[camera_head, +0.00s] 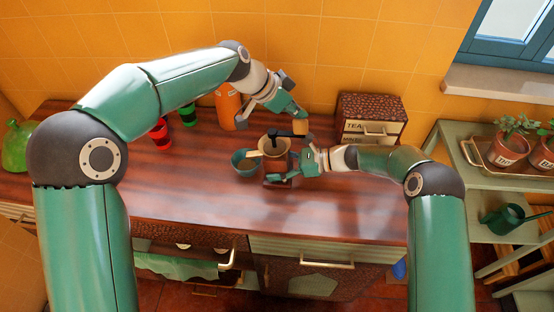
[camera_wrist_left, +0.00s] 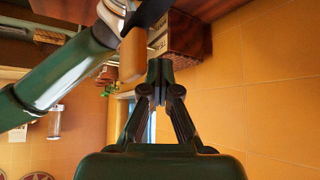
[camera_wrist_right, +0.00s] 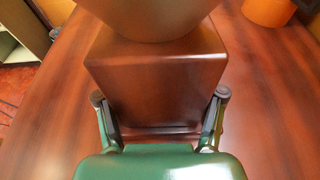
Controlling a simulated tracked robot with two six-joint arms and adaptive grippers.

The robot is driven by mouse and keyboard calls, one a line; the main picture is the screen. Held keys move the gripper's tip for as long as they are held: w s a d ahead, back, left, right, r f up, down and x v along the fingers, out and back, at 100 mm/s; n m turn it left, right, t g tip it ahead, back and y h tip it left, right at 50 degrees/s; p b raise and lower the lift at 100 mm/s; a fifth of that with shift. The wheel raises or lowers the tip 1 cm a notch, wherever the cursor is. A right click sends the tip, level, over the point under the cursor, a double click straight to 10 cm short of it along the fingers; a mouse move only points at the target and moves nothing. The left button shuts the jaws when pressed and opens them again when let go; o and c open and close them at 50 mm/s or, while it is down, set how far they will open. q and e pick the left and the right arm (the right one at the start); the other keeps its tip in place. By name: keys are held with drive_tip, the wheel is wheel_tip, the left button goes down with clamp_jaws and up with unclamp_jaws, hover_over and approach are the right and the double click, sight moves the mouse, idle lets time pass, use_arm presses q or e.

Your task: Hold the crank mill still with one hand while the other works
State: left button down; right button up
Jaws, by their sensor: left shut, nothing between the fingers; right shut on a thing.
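The crank mill (camera_head: 274,147) stands on the wooden counter, with a tan hopper, a black crank arm and a wooden knob (camera_head: 300,127). My right gripper (camera_head: 291,168) is shut on the mill's brown box-shaped base; in the right wrist view the fingers press both sides of the base (camera_wrist_right: 155,85). My left gripper (camera_head: 303,113) is above and beside the knob, shut and empty. In the left wrist view its closed fingertips (camera_wrist_left: 159,72) are just right of the knob (camera_wrist_left: 133,55), apart from it as far as I can tell.
A teal bowl (camera_head: 246,168) stands close left of the mill. An orange canister (camera_head: 228,107) and red and green cups (camera_head: 160,130) are farther left. A drawer box labelled TEA (camera_head: 370,117) stands behind right. The counter's front (camera_head: 220,208) is clear.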

use_arm(q)
wheel_tip(320, 180, up, 9)
drive_tip(key=w, duration=0.1)
drive_tip(key=shift+w+a, duration=0.3)
idle(0.6)
drive_tip(key=shift+f, duration=0.1)
idle(0.3)
wheel_tip(320, 180, down, 9)
idle(0.9)
drive_tip(key=shift+s, duration=0.1)
idle(1.0)
drive_tip(key=shift+s+d, duration=0.25)
drive_tip(key=shift+s, duration=0.35)
drive_tip(key=shift+s+d, duration=0.25)
drive_tip(key=shift+s, duration=0.45)
